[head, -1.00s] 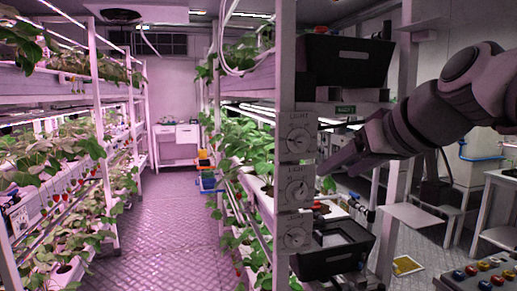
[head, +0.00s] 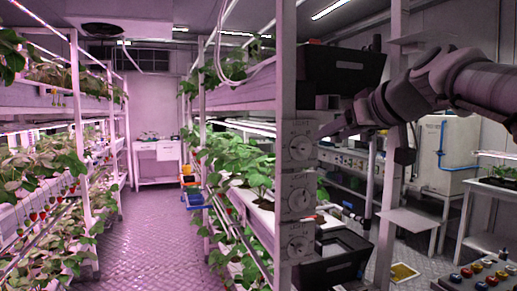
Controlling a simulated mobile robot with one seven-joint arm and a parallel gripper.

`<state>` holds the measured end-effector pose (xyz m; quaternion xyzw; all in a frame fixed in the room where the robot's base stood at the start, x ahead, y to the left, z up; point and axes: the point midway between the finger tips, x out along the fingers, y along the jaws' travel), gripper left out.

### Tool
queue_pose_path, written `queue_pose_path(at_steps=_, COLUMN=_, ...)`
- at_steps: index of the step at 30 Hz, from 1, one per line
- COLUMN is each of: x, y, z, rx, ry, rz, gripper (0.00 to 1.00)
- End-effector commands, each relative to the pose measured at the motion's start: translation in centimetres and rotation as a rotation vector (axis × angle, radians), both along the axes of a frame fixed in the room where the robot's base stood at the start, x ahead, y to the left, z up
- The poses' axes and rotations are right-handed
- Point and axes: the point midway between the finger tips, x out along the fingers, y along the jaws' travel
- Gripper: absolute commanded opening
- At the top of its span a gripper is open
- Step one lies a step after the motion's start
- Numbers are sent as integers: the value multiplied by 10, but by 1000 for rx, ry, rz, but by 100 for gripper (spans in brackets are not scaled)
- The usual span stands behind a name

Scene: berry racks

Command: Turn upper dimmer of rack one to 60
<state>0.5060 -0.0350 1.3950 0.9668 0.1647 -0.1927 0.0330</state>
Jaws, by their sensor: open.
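Three dimmers sit one above another on the white front post of the rack right of the aisle in the head view. The upper dimmer (head: 300,147) has a round pale dial; its exact reading is too small to tell. The middle dimmer (head: 299,198) and the lower dimmer (head: 299,240) are below it. My gripper (head: 334,127) reaches in from the right, open and empty. Its fingertips point left, just right of the upper dimmer and slightly above its centre. I cannot tell whether they touch the panel.
A black crate (head: 342,72) is above my gripper, and another black bin (head: 338,262) is below. A white shelf (head: 414,219) juts out at right, above a panel of coloured buttons (head: 482,275). The aisle floor (head: 160,240) at left is clear.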

Motion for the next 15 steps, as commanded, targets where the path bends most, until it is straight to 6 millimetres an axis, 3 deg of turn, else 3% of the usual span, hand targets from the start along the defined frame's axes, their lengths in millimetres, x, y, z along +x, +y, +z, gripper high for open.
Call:
queue_pose_path(at_steps=9, x=62, y=22, z=-27, rx=-1, ry=2, rz=1, gripper=67)
queue_pose_path(at_steps=15, x=86, y=31, z=-38, rx=0, ry=0, rz=1, gripper=67)
